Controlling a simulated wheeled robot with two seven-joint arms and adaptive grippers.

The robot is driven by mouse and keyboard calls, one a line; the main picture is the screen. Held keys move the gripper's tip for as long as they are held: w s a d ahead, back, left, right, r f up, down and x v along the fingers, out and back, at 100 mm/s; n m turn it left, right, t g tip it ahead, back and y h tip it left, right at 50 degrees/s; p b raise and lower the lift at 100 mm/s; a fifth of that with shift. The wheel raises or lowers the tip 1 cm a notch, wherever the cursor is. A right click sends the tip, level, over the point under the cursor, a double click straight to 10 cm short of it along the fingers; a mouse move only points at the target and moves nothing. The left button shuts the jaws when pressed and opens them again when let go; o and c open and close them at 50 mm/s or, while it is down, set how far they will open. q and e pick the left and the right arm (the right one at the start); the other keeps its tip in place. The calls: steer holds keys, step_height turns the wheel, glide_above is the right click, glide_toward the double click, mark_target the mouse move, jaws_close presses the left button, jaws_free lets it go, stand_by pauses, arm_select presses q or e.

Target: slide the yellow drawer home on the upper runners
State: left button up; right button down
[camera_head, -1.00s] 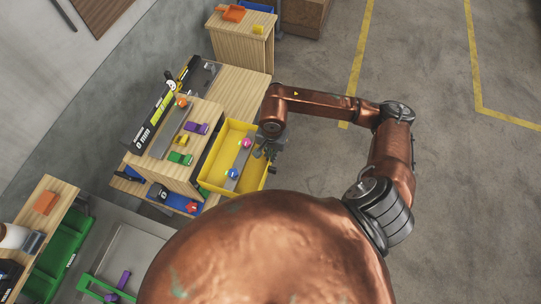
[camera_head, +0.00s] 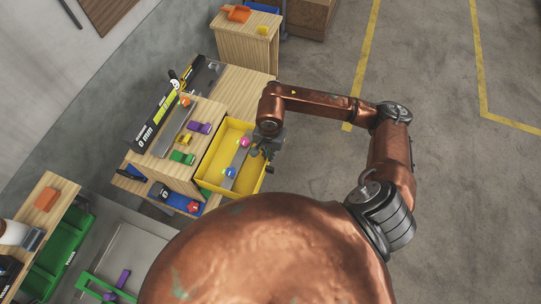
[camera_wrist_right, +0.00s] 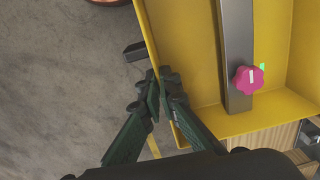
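The yellow drawer (camera_head: 216,177) sticks out from the right side of the wooden cabinet (camera_head: 166,171) in the head view. A dark block (camera_wrist_right: 135,51) juts from the wall's outer face. The runners are hidden. My left gripper is not in view.
Purple (camera_head: 199,128) and green (camera_head: 182,158) pieces lie on the cabinet top. A blue tray with a red knob (camera_head: 193,206) sits lower, below the drawer. Another wooden cabinet (camera_head: 246,47) stands behind. The floor to the right is clear.

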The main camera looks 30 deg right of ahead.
mark_target(256, 160)
steer(key=shift+w+a, duration=0.4)
steer(key=shift+w, duration=0.1)
steer(key=shift+w+a+b, duration=0.25)
steer(key=shift+b, duration=0.2)
steer(key=shift+w+a+b, duration=0.35)
steer(key=shift+w+a, duration=0.1)
steer(key=shift+w, duration=0.1)
steer(key=shift+w+a, duration=0.2)
steer(key=shift+w, duration=0.05)
steer(key=shift+w+a+b, duration=0.25)
steer(key=shift+b, duration=0.1)
steer(key=shift+w+a, duration=0.25)
steer(key=shift+w, duration=0.05)
steer(key=shift+f+b, duration=0.15)
steer(key=shift+b, duration=0.9)
stand_by(0.4)
